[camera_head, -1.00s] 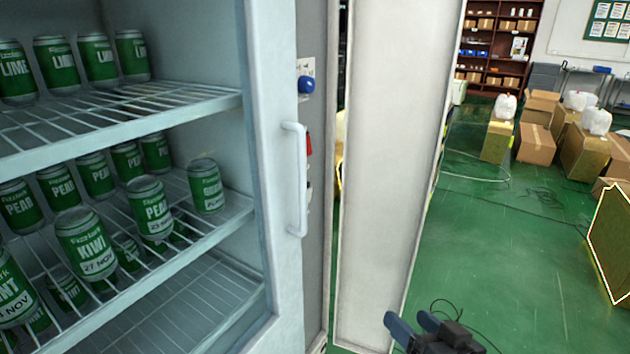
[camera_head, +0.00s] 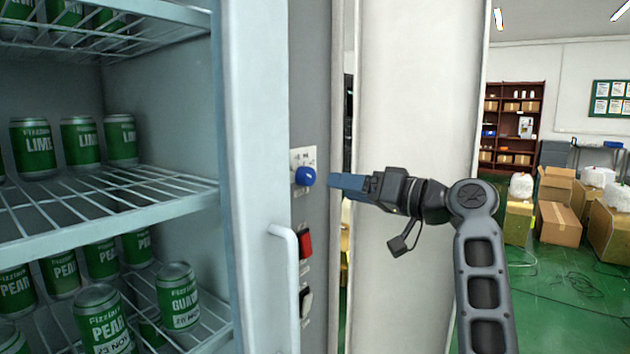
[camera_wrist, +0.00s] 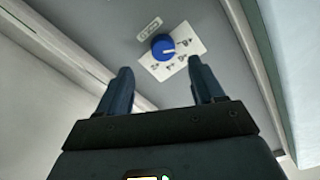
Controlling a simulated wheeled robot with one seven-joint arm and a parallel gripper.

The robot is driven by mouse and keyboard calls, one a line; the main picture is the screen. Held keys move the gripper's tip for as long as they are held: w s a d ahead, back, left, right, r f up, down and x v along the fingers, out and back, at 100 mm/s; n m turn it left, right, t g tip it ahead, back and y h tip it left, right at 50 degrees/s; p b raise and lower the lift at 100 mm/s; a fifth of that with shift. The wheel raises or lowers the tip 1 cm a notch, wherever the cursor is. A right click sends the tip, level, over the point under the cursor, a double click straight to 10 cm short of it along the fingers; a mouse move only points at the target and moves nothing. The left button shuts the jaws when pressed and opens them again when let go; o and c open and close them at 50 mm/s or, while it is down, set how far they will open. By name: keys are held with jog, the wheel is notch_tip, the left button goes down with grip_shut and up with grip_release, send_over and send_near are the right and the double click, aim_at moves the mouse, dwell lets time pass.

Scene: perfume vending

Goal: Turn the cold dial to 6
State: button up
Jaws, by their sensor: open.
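The cold dial (camera_head: 305,176) is a round blue knob on a white marked plate (camera_head: 303,156), on the grey side panel of the fridge. It also shows in the wrist view (camera_wrist: 163,46), ahead of and between the fingers, with a small pale pointer mark at its right side. The wrist view shows my gripper (camera_wrist: 160,80) with both fingers spread, short of the knob.
Below the dial are a red switch (camera_head: 305,243) and a black-and-white control (camera_head: 306,301). The white door handle (camera_head: 289,280) stands out to the left. Green cans (camera_head: 80,142) fill the fridge shelves. A white panel (camera_head: 420,100) stands behind my arm.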

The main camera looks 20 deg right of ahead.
aim_at(311, 178)
jog(key=x, duration=0.2)
jog(key=p+x, duration=0.1)
jog(key=x, duration=0.5)
jog(key=shift+r+p, duration=0.3)
jog(key=c, duration=1)
